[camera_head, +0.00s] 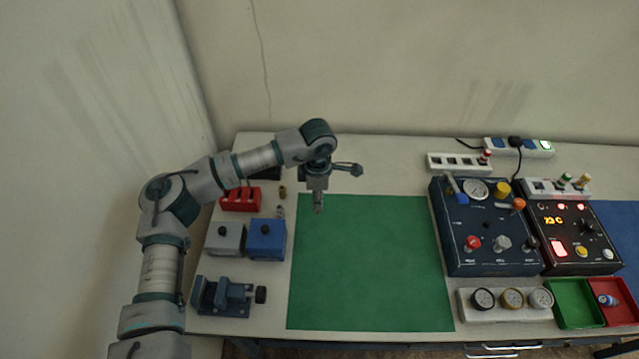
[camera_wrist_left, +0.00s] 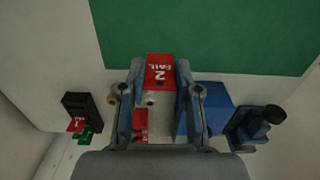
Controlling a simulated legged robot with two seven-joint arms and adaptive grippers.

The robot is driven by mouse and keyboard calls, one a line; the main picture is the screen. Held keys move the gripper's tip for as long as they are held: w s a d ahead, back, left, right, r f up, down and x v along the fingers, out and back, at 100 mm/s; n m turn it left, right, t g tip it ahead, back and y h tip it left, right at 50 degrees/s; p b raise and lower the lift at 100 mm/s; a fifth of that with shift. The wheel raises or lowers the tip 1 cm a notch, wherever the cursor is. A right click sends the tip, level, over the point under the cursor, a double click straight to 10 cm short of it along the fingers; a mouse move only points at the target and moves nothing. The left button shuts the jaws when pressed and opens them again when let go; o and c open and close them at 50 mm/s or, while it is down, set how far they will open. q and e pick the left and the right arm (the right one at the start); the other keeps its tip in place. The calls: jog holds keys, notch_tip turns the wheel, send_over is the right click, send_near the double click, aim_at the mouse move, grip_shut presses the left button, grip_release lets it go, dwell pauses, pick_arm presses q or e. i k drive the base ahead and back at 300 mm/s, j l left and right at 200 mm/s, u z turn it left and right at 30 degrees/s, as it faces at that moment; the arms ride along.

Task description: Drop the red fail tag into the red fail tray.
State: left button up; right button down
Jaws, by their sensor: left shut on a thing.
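My left gripper (camera_head: 318,200) hangs above the left edge of the green mat, far to the left of the red tray. In the left wrist view, the left gripper (camera_wrist_left: 161,80) is shut on the red fail tag (camera_wrist_left: 160,68), which shows white "FAIL" lettering and a "2" between the fingers. In the head view the tag is too small to make out clearly. The red fail tray (camera_head: 627,312) is at the front right, cut by the picture's edge, and a small blue-and-white item lies in it. My right gripper is not in view.
A green tray (camera_head: 575,303) adjoins the red tray on its left. Left are a blue box (camera_head: 267,242) and vise (camera_head: 225,297). The mat is clear.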

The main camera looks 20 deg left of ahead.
aim_at(609, 294)
jog(key=k+l, duration=0.8)
jog(key=l, duration=0.15)
